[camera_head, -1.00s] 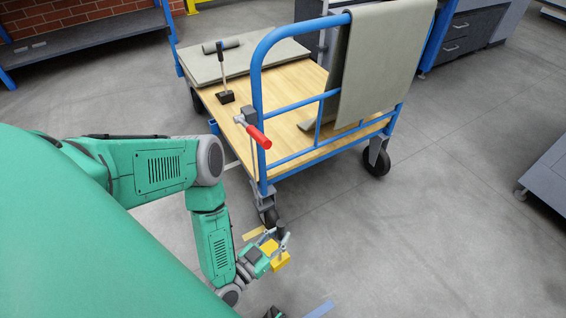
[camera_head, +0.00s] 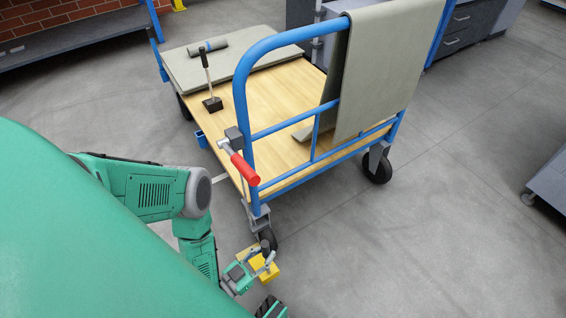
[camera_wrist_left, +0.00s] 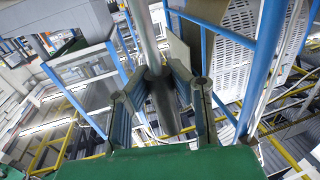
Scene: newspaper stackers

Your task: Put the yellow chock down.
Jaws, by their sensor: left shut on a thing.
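The yellow chock (camera_head: 266,269) is at the bottom centre of the head view, low beside the near caster wheel (camera_head: 267,238) of the blue cart. My left gripper (camera_head: 262,262) is shut on it, with its fingers on either side of it. I cannot tell whether the chock touches the floor or the wheel.
The blue cart (camera_head: 245,95) has a wooden deck with a black mallet (camera_head: 210,103) on it and a grey cloth (camera_head: 385,70) over its rail. A red handle (camera_head: 244,168) sticks out at its near corner. The floor to the right (camera_head: 420,240) is clear.

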